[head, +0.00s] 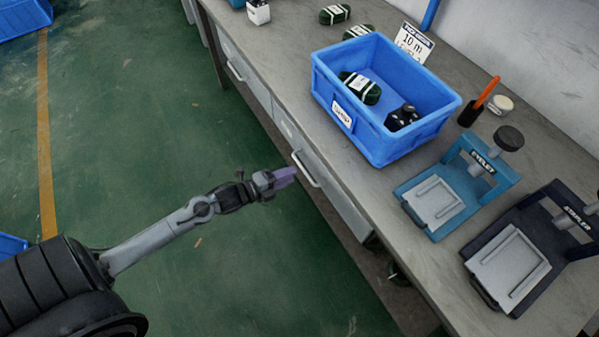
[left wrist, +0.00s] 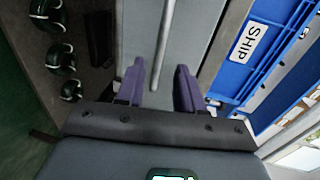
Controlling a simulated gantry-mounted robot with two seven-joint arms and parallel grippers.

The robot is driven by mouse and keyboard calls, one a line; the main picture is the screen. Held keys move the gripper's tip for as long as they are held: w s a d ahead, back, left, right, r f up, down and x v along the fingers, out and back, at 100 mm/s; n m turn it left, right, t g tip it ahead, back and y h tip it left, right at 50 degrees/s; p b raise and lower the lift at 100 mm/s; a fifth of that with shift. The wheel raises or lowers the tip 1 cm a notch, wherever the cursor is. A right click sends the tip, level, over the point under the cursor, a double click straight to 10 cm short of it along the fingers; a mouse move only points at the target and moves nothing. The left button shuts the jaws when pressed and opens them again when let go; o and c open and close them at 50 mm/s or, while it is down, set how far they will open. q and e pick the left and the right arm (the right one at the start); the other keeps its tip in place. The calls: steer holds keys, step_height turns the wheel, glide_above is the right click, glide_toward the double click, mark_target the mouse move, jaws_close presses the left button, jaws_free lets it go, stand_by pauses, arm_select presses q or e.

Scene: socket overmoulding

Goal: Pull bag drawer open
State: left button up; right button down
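Two grey drawers sit under the workbench top, and both look shut. The nearer drawer front (head: 335,193) has a pale bar handle (head: 305,170); the farther one has a similar handle (head: 235,71). No label tells me which is the bag drawer. My left gripper (head: 286,174), with purple fingers, is just in front of the nearer handle. In the left wrist view its fingers (left wrist: 158,88) are apart, with the handle bar (left wrist: 166,45) lined up between them. I cannot tell whether they touch it. My right gripper is not in view.
A blue bin (head: 375,140) holding a green coil and a dark item stands on the bench (head: 290,75) above the drawers. A blue press (head: 450,190) and a dark press (head: 525,250) stand to its right. The green floor before the drawers is clear.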

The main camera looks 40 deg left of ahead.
arm_select(q)
steer(key=shift+b+x, duration=0.65)
steer(key=shift+x, duration=1.8)
jaws_close()
